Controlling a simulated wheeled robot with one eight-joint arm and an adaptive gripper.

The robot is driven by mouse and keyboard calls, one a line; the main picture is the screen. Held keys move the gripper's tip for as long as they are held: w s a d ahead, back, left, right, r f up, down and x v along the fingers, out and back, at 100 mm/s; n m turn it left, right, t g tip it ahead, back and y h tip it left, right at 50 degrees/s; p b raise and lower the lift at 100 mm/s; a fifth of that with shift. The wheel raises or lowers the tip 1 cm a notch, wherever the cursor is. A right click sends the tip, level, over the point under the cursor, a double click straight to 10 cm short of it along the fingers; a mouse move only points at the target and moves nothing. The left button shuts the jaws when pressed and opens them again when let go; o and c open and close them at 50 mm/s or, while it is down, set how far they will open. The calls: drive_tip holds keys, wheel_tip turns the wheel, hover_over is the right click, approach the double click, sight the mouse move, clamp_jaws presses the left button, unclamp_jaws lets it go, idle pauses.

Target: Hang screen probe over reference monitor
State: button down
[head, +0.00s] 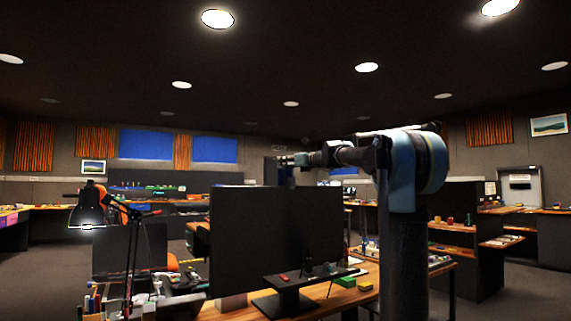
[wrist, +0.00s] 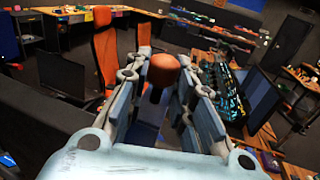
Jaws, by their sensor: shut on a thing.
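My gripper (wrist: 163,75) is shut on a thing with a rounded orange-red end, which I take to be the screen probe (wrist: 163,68). The lower part of the probe is hidden between the fingers. In the head view my gripper (head: 284,161) is small and dark, held out above the large dark monitor (head: 275,235); the probe cannot be made out there. Another dark monitor (head: 130,250) stands to the left. The wrist view shows a monitor (wrist: 252,103) on the right and a dark one (wrist: 62,76) on the left. I cannot tell which is the reference monitor.
A desk lamp (head: 87,213) and a thin boom stand (head: 133,240) rise at the left. An orange chair (wrist: 105,50) and a lit keyed panel (wrist: 222,85) show in the wrist view.

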drive_tip(key=shift+f, duration=3.6)
drive_tip(key=c, duration=1.3)
unclamp_jaws()
drive_tip(key=shift+f, duration=0.1)
